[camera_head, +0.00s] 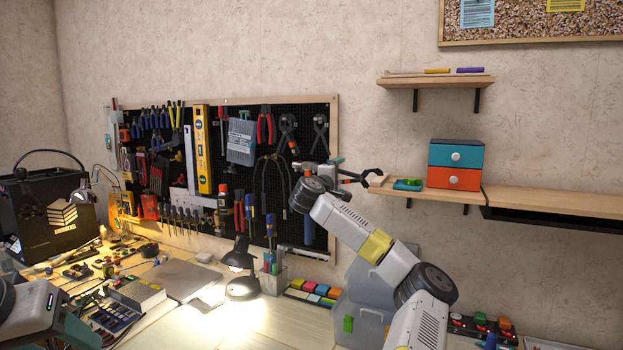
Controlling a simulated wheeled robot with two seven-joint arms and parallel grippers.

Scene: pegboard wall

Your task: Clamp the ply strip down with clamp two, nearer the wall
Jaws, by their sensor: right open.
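My right gripper (366,178) is raised in front of the wall, between the pegboard and the lower wooden shelf. Its dark fingers are spread, pointing right towards the shelf's left end, and I see nothing held between them. I cannot tell whether it touches the shelf. Part of my left arm shows at the lower left; its gripper is out of view. I cannot make out the ply strip or clamp two for certain. Dark clamp-like tools (287,132) hang at the pegboard's upper right, and a small green object (408,184) lies on the lower shelf.
The pegboard (228,178) is full of tools. A blue and orange drawer box (454,164) stands on the lower shelf (432,193), below an upper shelf (437,81). A lit lamp (240,265), a laptop (180,279) and small parts crowd the workbench. Its front middle is clearer.

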